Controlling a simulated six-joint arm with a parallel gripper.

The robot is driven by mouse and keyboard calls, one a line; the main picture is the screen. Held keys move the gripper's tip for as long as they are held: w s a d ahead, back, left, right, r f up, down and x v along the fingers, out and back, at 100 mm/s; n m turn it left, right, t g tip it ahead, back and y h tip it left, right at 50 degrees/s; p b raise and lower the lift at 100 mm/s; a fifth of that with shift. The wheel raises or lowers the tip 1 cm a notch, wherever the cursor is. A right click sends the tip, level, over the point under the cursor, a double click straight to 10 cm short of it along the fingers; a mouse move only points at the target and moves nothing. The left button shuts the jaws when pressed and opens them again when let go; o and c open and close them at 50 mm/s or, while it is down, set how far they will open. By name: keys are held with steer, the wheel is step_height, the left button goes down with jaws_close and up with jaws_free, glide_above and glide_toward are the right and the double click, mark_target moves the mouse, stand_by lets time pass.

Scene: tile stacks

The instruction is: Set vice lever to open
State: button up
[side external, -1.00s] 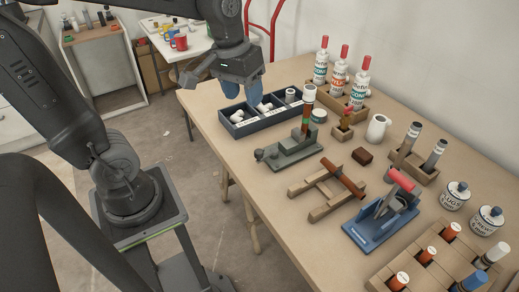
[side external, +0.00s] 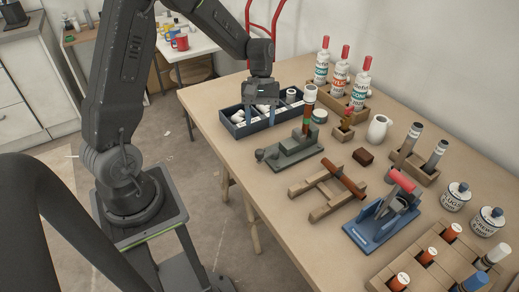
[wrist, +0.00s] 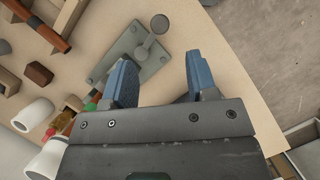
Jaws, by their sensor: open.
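The grey-green vice (side external: 290,152) stands on the table, with a round-ended lever (side external: 260,155) at its left end. In the wrist view the vice's grey base (wrist: 122,48) and the ball of the lever (wrist: 160,23) show beyond the fingers. My gripper (side external: 261,118) points down, open and empty, in front of the blue tray and left of the tube; in the wrist view its blue fingers (wrist: 160,72) are spread apart, touching nothing visible.
A dark blue tray (side external: 235,131) of white fittings lies behind the vice. Wooden rests with a brown rod (side external: 342,180) and a blue fixture with a red handle (side external: 372,238) stand to the right. Bottles (side external: 340,75) stand at the back. The table's near-left edge is clear.

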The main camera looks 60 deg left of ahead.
mark_target(259, 151)
steer(key=x, duration=0.9)
steer(key=shift+f, duration=0.15)
steer(key=shift+c, duration=0.2)
jaws_close()
